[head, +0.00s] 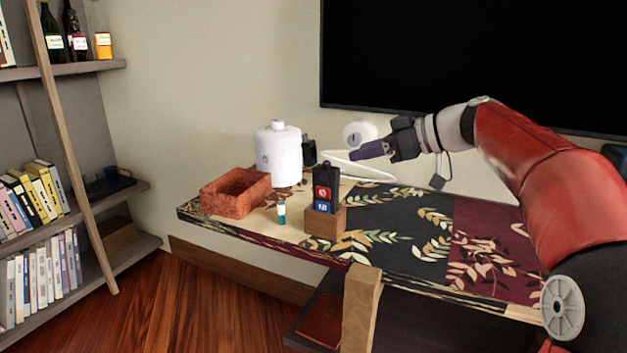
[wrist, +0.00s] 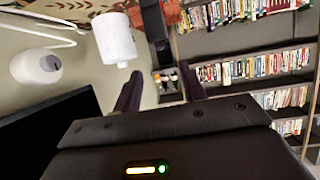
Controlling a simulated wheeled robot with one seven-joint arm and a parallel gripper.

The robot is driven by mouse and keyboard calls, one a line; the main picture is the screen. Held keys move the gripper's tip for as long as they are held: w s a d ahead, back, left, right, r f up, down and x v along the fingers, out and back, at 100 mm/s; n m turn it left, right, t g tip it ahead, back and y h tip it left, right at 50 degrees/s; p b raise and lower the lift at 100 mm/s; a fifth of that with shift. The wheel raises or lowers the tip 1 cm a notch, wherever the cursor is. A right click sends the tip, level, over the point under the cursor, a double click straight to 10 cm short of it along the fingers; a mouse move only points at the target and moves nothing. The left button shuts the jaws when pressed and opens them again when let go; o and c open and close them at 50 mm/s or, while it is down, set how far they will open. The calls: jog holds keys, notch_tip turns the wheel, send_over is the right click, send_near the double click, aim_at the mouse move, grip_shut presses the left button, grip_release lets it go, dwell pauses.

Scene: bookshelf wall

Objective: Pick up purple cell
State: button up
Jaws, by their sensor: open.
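In the head view a small upright teal and white cylinder (head: 281,213), battery-like in shape, stands on the table between the red-brown box and a wooden block. My gripper (head: 368,150) is raised above the back of the table, to the right of and higher than the cylinder, with its dark purple fingers pointing left. In the wrist view the gripper (wrist: 160,85) is open, its fingers apart with nothing between them.
A red-brown open box (head: 236,192), white canister (head: 278,153) and black handset (head: 325,188) in a wooden holder (head: 324,222) crowd the table's left part. A white round device (head: 360,135) is behind. The patterned right side (head: 480,240) is clear. Shelves (head: 60,190) stand left.

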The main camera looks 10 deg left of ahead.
aim_at(329, 161)
jog(key=p+x, duration=0.1)
jog(key=x, duration=0.6)
jog(key=shift+w+a+f, duration=0.1)
jog(key=shift+a+f, duration=0.05)
grip_shut()
